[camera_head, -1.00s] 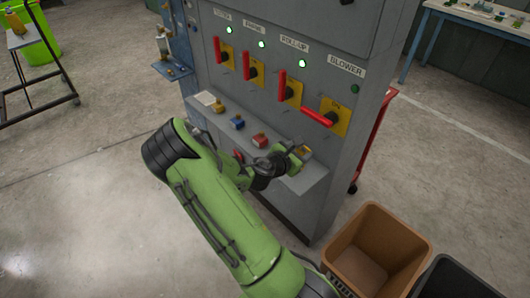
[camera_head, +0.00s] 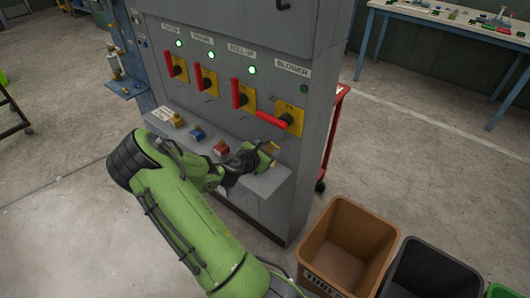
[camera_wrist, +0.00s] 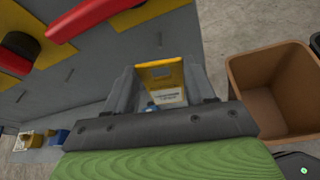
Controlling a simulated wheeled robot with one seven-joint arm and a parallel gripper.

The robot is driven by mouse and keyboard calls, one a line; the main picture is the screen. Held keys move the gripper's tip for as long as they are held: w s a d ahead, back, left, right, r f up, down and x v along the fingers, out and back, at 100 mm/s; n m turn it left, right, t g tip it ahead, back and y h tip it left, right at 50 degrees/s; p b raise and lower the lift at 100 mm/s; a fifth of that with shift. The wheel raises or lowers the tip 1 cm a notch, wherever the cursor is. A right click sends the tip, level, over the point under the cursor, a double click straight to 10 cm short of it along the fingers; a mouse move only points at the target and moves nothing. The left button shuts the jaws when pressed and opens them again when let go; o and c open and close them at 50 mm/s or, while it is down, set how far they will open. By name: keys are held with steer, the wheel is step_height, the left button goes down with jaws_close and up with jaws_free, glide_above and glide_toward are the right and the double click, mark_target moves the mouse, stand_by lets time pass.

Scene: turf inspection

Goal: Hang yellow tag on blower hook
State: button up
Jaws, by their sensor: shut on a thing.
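My gripper (camera_head: 267,156) is just in front of the panel, below the red blower handle (camera_head: 271,119). In the wrist view my gripper (camera_wrist: 160,84) is shut on the yellow tag (camera_wrist: 160,73), whose pale lower part carries print. The tag (camera_head: 271,147) shows as a small yellow patch in the head view. The blower label (camera_head: 293,70) is above the yellow switch plate (camera_head: 291,120). The blower handle lies nearly level; the other handles point down. The blower hook cannot be made out clearly, and the tag does not visibly hang on anything.
A ledge (camera_head: 270,183) runs under the switches, with a yellow item (camera_head: 176,121), a blue item (camera_head: 197,133) and a red item (camera_head: 221,148). A brown bin (camera_head: 350,232) and a black bin (camera_head: 432,270) stand on the floor at right. A table (camera_head: 450,20) is behind.

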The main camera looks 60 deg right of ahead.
steer(key=shift+s+d+f, duration=0.1)
steer(key=shift+s+d, duration=0.1)
steer(key=shift+d, duration=1)
steer(key=shift+s+d+f, duration=0.1)
steer(key=shift+s+d, duration=0.05)
steer(key=shift+d, duration=1)
steer(key=shift+x, duration=0.85)
steer(key=shift+s, duration=0.1)
steer(key=o, duration=1.1)
steer(key=shift+a, duration=0.15)
steer(key=p+v, duration=0.3)
steer(key=v, duration=1.2)
steer(key=shift+a+r, duration=0.15)
steer(key=shift+a, duration=0.1)
